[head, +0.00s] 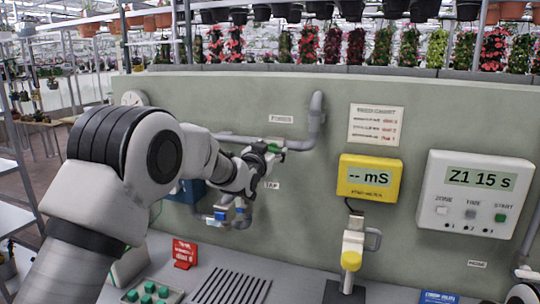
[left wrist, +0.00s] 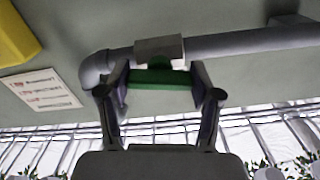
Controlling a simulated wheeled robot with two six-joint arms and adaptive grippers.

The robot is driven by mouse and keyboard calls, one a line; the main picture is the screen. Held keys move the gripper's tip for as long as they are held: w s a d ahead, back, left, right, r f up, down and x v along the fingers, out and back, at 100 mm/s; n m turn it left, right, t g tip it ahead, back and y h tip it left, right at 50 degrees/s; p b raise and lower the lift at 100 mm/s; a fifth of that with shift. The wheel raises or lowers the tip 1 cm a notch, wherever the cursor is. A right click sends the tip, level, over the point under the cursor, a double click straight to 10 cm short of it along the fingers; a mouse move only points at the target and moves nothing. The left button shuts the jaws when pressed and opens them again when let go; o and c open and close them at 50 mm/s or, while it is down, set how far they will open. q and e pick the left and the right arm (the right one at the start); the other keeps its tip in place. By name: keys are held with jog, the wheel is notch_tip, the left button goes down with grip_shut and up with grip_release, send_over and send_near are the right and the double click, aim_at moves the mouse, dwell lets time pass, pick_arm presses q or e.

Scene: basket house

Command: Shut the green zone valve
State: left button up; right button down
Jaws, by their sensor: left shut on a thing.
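The green zone valve handle (left wrist: 160,79) sits on a pale valve body (left wrist: 160,48) on the grey pipe. In the left wrist view my left gripper (left wrist: 160,95) has one finger at each end of the green handle and is shut on it. In the head view my left gripper (head: 258,160) is at the pipe on the wall panel, and a small part of the green handle (head: 273,148) shows at its tip. My arm and gripper hide most of the valve there. My right gripper is not clearly in view.
A grey pipe (head: 316,118) bends up the green wall panel (head: 280,95). A blue-handled tap (head: 240,205) is below my left gripper. A yellow meter (head: 370,177) and a white timer box (head: 475,195) are to the right. A probe stands on the grey counter.

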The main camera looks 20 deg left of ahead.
pick_arm(q)
jog(key=m+b, duration=0.2)
jog(key=m, duration=0.1)
jog(key=shift+f+m+b, duration=0.25)
jog(key=shift+m+b, duration=0.05)
jog(key=shift+b, duration=0.1)
jog(key=m+b, duration=0.3)
jog(key=m, duration=0.1)
jog(key=m+b, duration=0.2)
jog(key=m, duration=0.2)
jog(key=m+b, duration=0.2)
jog(key=shift+r+m, duration=0.1)
jog(key=shift+m, duration=0.3)
jog(key=shift+m+b, duration=0.35)
jog(key=shift+m, duration=0.15)
jog(key=shift+r, duration=0.15)
jog(key=o, duration=1.2)
jog(key=shift+c, duration=0.2)
